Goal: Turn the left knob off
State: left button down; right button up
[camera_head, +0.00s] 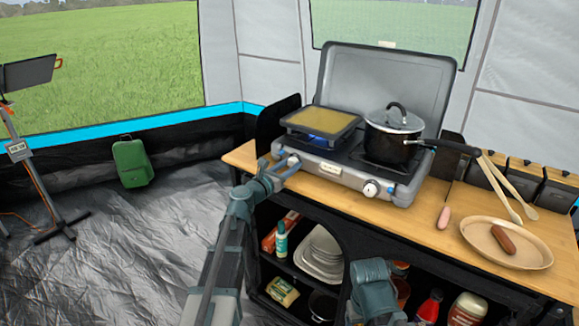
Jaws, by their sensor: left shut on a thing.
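My left gripper (284,172) is at the front left of the grey camping stove (330,184), shut on the left knob (293,160). The fingers hide part of that knob, so its exact angle cannot be read. A blue flame (318,136) shows under the square pan (321,121) on the left burner. The right knob (370,189) is white and uncovered on the same front panel. A part of my right arm shows at the bottom centre, but its gripper is not in view.
A black lidded pot (392,138) stands on the right burner, its handle pointing right. A plate (478,238) with a sausage (503,239) and wooden spoons (497,188) lie right on the wooden counter (433,217). Shelves below hold dishes (319,253) and bottles.

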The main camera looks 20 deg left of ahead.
pick_arm(q)
jog(key=shift+m, duration=0.3)
jog(key=m, duration=0.3)
jog(key=shift+m, duration=0.4)
jog(key=m, duration=0.3)
jog(key=shift+m, duration=0.3)
jog(key=m, duration=0.3)
jog(key=shift+m, duration=0.3)
jog(key=m, duration=0.3)
jog(key=shift+m, duration=0.3)
jog(key=m, duration=0.7)
jog(key=shift+r, duration=0.1)
jog(key=m, duration=0.3)
jog(key=shift+s+m, duration=0.1)
jog(key=shift+m, duration=2.2)
